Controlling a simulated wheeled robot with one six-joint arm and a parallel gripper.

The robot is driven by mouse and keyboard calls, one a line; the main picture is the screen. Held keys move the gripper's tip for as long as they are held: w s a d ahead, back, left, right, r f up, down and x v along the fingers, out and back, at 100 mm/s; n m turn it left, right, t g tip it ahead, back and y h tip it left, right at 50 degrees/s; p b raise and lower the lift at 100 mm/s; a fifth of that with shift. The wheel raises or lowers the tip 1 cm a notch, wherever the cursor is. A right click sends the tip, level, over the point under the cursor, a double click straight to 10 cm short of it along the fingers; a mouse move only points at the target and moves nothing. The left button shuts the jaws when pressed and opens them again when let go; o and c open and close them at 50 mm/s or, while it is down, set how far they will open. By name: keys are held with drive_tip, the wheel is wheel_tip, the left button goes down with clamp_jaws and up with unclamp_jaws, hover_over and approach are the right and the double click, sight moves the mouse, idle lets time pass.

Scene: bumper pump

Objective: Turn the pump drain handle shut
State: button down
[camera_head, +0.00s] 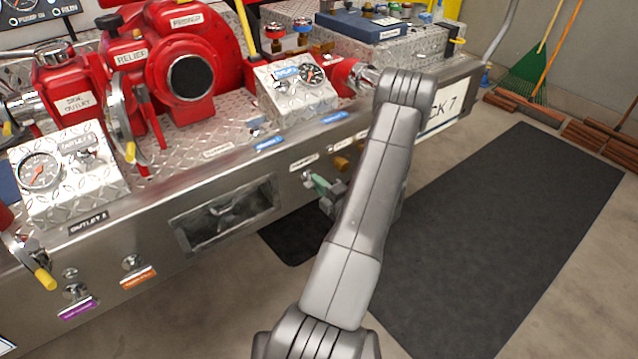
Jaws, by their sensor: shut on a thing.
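A small green handle (320,184) sticks out from the metal bumper's front face, just left of my arm, beside a small chrome fitting. I take it for the pump drain handle, but its label is too small to read. My gripper (327,197) is at this handle, partly hidden behind my own forearm. Its dark grey fingers are shut on the handle. The handle's far end and its exact angle are hard to make out.
The diamond-plate bumper (215,150) carries a red pump (185,60), a gauge box (292,90) and another gauge box (70,170). Chrome pull knobs (75,290) and a recessed opening (225,213) are on its front. A black mat (500,220) lies on clear floor at right.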

idle(0.4)
drive_tip(key=c, duration=1.5)
unclamp_jaws()
drive_tip(key=p+v, duration=0.1)
drive_tip(key=v, duration=1.3)
drive_tip(key=shift+w+a, duration=0.1)
drive_tip(key=shift+w, duration=0.05)
drive_tip(key=b+x, duration=0.1)
drive_tip(key=x, duration=1.2)
drive_tip(key=shift+w+a, duration=0.2)
drive_tip(key=shift+w, duration=0.1)
drive_tip(key=shift+s, duration=0.1)
